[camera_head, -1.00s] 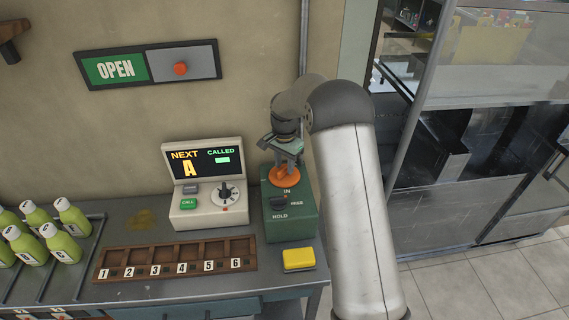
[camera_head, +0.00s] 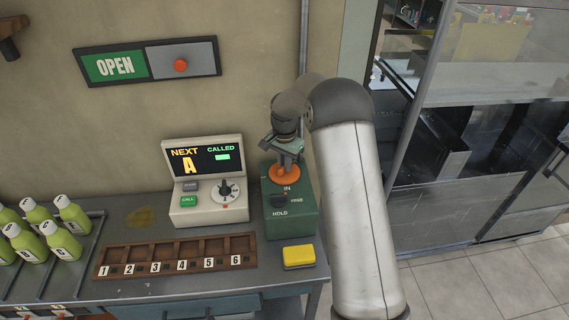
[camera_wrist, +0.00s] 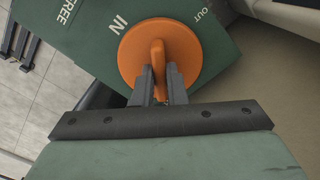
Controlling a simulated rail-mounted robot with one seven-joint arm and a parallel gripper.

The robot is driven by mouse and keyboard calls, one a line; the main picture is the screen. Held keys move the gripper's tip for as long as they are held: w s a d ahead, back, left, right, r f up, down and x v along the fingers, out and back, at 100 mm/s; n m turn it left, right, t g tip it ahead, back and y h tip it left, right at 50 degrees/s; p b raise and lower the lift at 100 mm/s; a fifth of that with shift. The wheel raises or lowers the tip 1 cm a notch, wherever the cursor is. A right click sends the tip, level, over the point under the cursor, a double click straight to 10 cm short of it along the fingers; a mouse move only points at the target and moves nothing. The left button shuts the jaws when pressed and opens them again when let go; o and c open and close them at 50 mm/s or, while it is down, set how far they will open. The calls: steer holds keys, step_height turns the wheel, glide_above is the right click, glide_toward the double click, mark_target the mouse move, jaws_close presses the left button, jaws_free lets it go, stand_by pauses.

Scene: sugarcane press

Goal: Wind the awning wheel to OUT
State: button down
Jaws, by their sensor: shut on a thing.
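The awning wheel is an orange disc (camera_head: 284,174) with a raised grip bar, on top of the green control box (camera_head: 302,222). In the wrist view the orange wheel (camera_wrist: 188,58) has IN lettered beside it on one side and OUT near the box's far corner. My gripper (camera_wrist: 164,78) is shut on the wheel's raised grip bar, one finger on each side. In the head view my gripper (camera_head: 289,157) comes down on the wheel from above and hides part of it. A dark HOLD/FREE switch (camera_head: 279,201) sits below the wheel.
A cream call machine (camera_head: 208,190) stands just left of the green box. A yellow sponge-like block (camera_head: 298,256) lies in front of the box. A wooden numbered rack (camera_head: 180,254) and green bottles (camera_head: 70,214) are further left. The wall is close behind.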

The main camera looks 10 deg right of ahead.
steer(key=n+b, duration=0.1)
steer(key=n, duration=0.1)
steer(key=shift+n, duration=0.4)
steer(key=n+b, duration=0.1)
steer(key=n, duration=0.2)
steer(key=shift+n+b, duration=0.3)
steer(key=shift+b, duration=0.1)
steer(key=n, duration=0.3)
steer(key=shift+n+b, duration=0.4)
steer(key=n, duration=0.3)
steer(key=shift+n, duration=0.3)
steer(key=n, duration=0.6)
steer(key=shift+r, duration=0.1)
steer(key=n, duration=0.6)
steer(key=shift+n, duration=0.4)
steer(key=c, duration=1.5)
jaws_free()
steer(key=shift+o, duration=0.2)
